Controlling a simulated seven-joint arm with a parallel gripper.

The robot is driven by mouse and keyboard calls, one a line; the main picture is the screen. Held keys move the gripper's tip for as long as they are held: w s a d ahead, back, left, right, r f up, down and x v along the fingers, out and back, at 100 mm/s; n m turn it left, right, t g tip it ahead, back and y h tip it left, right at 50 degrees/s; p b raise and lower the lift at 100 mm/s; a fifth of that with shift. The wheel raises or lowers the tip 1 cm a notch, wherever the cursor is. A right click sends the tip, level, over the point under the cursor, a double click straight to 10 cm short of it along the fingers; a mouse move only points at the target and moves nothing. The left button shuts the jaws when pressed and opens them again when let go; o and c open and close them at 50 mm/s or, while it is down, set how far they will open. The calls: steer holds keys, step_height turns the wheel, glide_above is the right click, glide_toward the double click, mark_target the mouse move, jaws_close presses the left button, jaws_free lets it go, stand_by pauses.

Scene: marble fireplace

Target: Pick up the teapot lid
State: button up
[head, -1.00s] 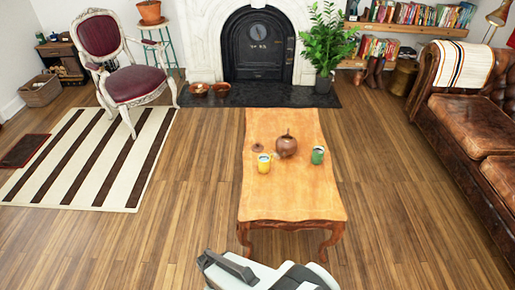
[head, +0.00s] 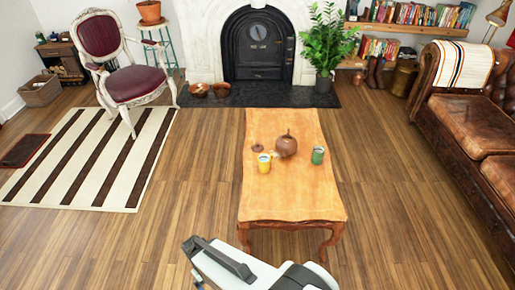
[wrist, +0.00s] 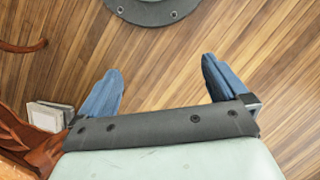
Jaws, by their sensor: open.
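A round brown teapot (head: 287,146) stands on the wooden table (head: 285,195) in the head view. A small brown round piece that looks like the teapot lid (head: 258,147) lies flat on the table just left of the teapot, apart from it. The teapot and lid do not show in the wrist view. My gripper (wrist: 163,72) is open and empty in the wrist view, its two blue fingers spread wide over the wooden floor. In the head view only my arm shows at the bottom, in front of the table's near edge; the fingertips cannot be made out.
A yellow mug (head: 264,163) stands in front of the lid, and a green mug (head: 318,155) stands right of the teapot. The table's near half is clear. A leather sofa (head: 470,130) is at the right, a chair (head: 130,70) at the left.

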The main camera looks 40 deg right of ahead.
steer(key=w+r+t, duration=0.4)
steer(key=w+r, duration=1.1)
steer(key=w, duration=0.3)
steer(key=w+d+m+t, duration=0.2)
steer(key=w+d, duration=0.9)
steer(key=m+t+h, duration=0.2)
steer(key=m+h, duration=0.1)
steer(key=m, duration=0.4)
glide_toward(257, 143)
steer(key=x, duration=0.5)
steer(key=shift+d+r, duration=0.1)
steer(key=shift+d, duration=0.25)
steer(key=shift+x, duration=2.8)
steer(key=shift+a, duration=0.25)
